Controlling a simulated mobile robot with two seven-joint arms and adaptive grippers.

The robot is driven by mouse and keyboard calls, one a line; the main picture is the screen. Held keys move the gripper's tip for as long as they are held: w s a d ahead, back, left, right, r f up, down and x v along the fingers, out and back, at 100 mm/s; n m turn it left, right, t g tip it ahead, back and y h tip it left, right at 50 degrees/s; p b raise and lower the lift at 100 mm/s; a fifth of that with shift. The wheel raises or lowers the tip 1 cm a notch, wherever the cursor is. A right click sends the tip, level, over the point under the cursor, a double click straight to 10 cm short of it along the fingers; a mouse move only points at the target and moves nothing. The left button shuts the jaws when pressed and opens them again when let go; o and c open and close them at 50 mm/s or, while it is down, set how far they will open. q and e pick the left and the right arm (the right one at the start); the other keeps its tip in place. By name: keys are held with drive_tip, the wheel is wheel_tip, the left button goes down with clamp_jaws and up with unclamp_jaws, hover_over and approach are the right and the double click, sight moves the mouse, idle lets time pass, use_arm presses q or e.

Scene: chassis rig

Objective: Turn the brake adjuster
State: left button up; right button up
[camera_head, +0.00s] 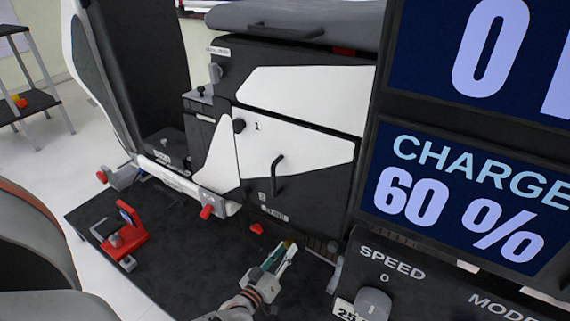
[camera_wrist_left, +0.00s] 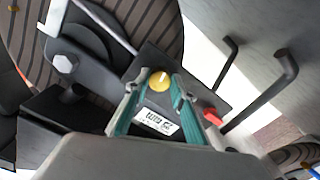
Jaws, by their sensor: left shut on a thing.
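The brake adjuster looks to be the round yellow knob (camera_wrist_left: 160,82) with a pale pointer mark, on a dark block in the left wrist view. The fingertips of my left gripper (camera_wrist_left: 158,88) are on either side of the knob, shut on it. In the head view my left gripper (camera_head: 284,255) is low at the centre, in front of the dark cabinet. The knob cannot be made out there. My right gripper is not in view.
A white label (camera_wrist_left: 157,122) and a red part (camera_wrist_left: 212,116) are close to the fingers. Two dark bar handles (camera_wrist_left: 262,92) stick out at the right. The cabinet (camera_head: 290,150) has a black handle (camera_head: 277,174). A red clamp-like part (camera_head: 127,233) stands on the dark floor plate.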

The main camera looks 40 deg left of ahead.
use_arm(q)
drive_tip(key=shift+m, duration=0.7)
drive_tip(key=o, duration=1.1)
drive_tip(key=v, duration=1.2)
drive_tip(key=shift+f, duration=0.1)
